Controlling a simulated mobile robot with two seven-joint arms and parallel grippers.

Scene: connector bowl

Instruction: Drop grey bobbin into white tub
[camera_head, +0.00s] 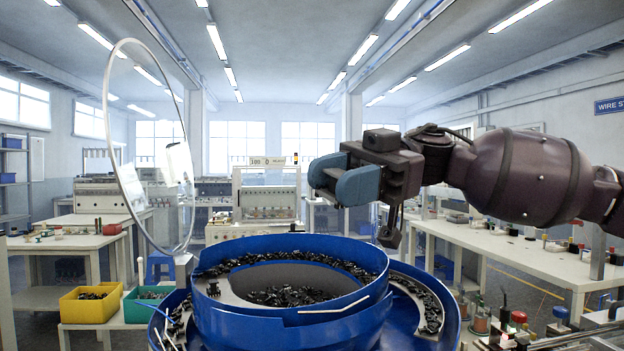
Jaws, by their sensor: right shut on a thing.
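My right gripper (332,180) comes in from the right, high above the blue bowl feeder. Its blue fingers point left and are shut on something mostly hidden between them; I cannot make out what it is. No grey bobbin can be clearly told in this view. No white tub can be clearly told either. My left gripper is not in view.
The large blue bowl feeder (240,325) holds many small black parts, with a clear round cover (122,150) raised at its left. Yellow (90,308) and green (140,311) bins stand left. Spools (481,320) and small items crowd the lower right. A white bench (535,262) runs behind.

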